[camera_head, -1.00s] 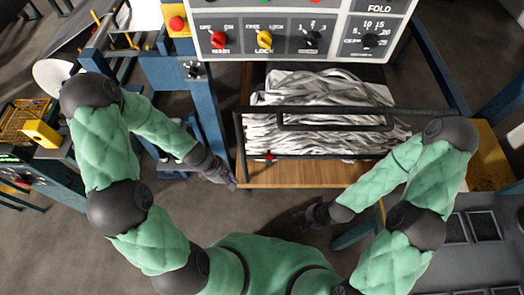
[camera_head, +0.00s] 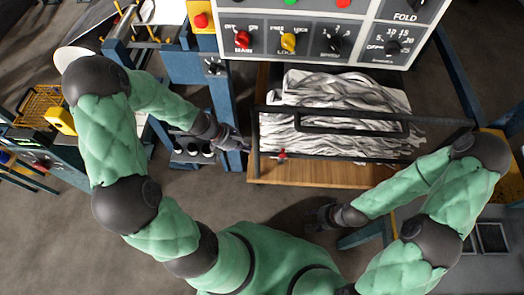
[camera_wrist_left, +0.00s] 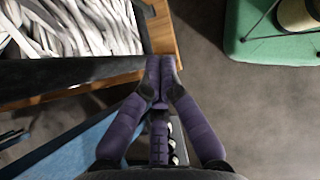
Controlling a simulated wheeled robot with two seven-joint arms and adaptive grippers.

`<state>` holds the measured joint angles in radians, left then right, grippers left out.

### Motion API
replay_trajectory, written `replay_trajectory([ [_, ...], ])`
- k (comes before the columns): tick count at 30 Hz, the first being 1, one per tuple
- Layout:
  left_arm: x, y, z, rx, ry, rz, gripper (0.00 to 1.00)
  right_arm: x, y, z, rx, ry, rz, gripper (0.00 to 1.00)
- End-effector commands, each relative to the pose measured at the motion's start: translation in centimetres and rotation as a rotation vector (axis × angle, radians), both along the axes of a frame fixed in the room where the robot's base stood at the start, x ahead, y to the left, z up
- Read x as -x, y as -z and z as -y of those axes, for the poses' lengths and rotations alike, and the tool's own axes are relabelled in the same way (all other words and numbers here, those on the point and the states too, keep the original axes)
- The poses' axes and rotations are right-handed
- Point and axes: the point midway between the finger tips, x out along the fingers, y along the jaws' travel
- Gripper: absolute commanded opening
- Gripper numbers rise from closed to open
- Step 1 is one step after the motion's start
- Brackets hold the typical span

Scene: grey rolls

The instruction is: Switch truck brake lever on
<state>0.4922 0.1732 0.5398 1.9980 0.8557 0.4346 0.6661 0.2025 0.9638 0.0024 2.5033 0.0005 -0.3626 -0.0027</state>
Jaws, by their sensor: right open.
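The truck (camera_head: 320,174) is a cart with a wooden deck and a black frame, loaded with grey-white rolls (camera_head: 340,105). A small red piece (camera_head: 282,155), possibly the brake lever, sits on the frame's near bar at the left; it is too small to tell its position. My left gripper (camera_head: 240,143) is at the truck's left side, left of the red piece. In the left wrist view its purple fingers (camera_wrist_left: 160,66) meet at the tips with nothing visible between them, near the black bar. My right gripper (camera_head: 318,216) is open and empty in front of the truck.
A control panel (camera_head: 320,35) with red, yellow and black knobs stands behind the truck. A blue post (camera_head: 224,105) rises close to my left gripper. A yellow surface (camera_head: 497,160) is at the right.

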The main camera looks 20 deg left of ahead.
Motion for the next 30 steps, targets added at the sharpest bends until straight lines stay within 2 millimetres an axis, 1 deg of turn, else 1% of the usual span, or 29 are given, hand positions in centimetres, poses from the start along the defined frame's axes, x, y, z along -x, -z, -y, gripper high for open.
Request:
replay_trajectory([
  [5, -0.5, 2.4, 1.4, 0.001, 0.004, -0.003, 0.00, 0.0, 1.4, 0.0, 0.000, 0.000, 0.000, 0.56],
  [12, -1.7, 6.1, 3.8, 0.001, 0.004, -0.002, 0.00, 0.0, 3.7, 0.0, 0.000, 0.000, 0.000, 0.56],
  [17, -2.5, 8.4, 5.3, 0.001, 0.005, -0.001, 0.00, 0.0, 5.2, 0.0, 0.000, 0.000, 0.000, 0.56],
  [21, -3.4, 8.3, 7.1, -0.001, 0.005, 0.001, 0.00, 0.0, 5.6, 0.0, 0.000, 0.000, 0.000, 0.56],
  [24, -3.8, 8.3, 7.9, 0.000, 0.003, 0.001, 0.00, 0.0, 5.8, 0.0, 0.000, 0.000, 0.000, 0.56],
  [30, -4.1, 8.4, 8.6, -0.001, 0.002, 0.000, 0.00, 0.0, 6.0, 0.0, 0.000, 0.000, 0.000, 0.56],
])
